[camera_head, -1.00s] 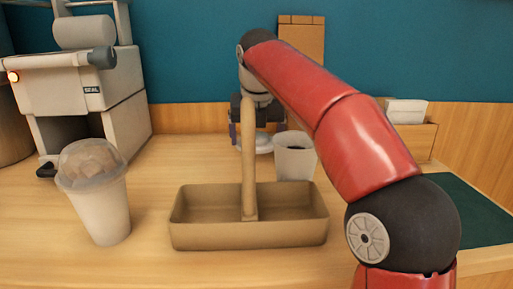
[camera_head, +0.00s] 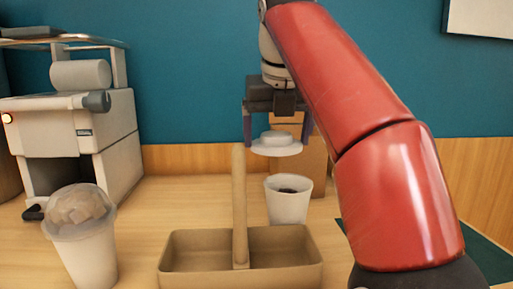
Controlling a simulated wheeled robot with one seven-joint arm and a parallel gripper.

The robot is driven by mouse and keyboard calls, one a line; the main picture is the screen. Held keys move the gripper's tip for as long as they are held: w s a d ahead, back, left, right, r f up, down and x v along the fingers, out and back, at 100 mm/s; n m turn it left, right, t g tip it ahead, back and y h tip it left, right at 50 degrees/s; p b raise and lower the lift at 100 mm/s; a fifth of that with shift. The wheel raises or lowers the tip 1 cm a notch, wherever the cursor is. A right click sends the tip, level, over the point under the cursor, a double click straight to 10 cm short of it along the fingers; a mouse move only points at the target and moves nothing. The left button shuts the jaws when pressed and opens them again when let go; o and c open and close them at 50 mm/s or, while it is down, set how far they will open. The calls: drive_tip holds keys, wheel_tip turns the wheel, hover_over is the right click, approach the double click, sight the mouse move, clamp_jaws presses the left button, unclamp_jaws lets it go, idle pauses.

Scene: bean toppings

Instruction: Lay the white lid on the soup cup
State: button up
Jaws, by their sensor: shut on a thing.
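The white lid (camera_head: 277,149) is held level in my gripper (camera_head: 279,132), which is shut on it. The two dark purple fingers are on either side of the lid's raised middle. The soup cup (camera_head: 288,205) is a white cup with an open top and dark content inside. It stands upright on the table behind the tan carrier. The lid is above the cup and apart from it, a little to the left in the picture; the exact depth offset is hard to tell.
A tan carrier with a tall handle (camera_head: 240,205) stands in front of the cup. A domed cup (camera_head: 84,250) is at the left front. A sealing machine (camera_head: 75,130) stands at the back left. A brown box (camera_head: 316,165) is behind the cup.

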sight(291, 151)
drive_tip(key=s, duration=0.1)
drive_tip(key=s+d+r, duration=0.1)
drive_tip(key=s, duration=0.1)
drive_tip(key=shift+s+d+r, duration=0.2)
drive_tip(key=shift+d+r, duration=0.05)
drive_tip(key=shift+r, duration=0.1)
drive_tip(key=shift+s+d, duration=0.15)
drive_tip(key=shift+s, duration=0.2)
drive_tip(key=shift+f, duration=1.5)
drive_tip(key=shift+f+b, duration=0.9)
drive_tip(key=shift+f, duration=0.85)
drive_tip(key=shift+w, duration=0.1)
drive_tip(key=shift+p, duration=0.35)
drive_tip(key=shift+f, duration=0.45)
drive_tip(key=o, duration=0.8)
drive_tip(key=shift+c, duration=0.2)
